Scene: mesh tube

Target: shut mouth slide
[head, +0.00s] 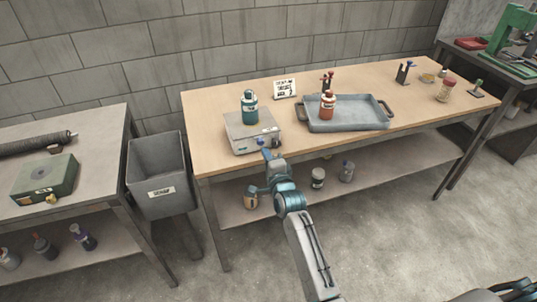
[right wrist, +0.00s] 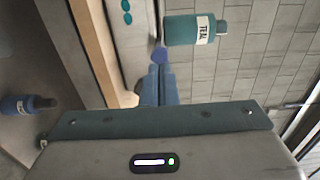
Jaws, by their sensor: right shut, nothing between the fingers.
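A grey metal box (head: 240,138) stands at the left front of the wooden table, with a teal bottle (head: 250,107) on top. Small dark blue knobs (head: 262,141) show at its front. I cannot tell for sure which part is the mouth slide. My right gripper (head: 267,155) is shut and empty, just in front of the box's front face. In the right wrist view its fingers (right wrist: 160,85) are together, with their tips close to a round purple-blue knob (right wrist: 158,53); I cannot tell whether they touch. The teal bottle (right wrist: 195,28) shows beyond. My left gripper is not in view.
A grey tray (head: 345,125) with a red bottle (head: 327,105) is to the right of the box. A sign (head: 285,88) stands behind. A grey scrap bin (head: 160,165) is left of the table. The left table holds a dark mesh roll (head: 35,143) and a green box (head: 45,180).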

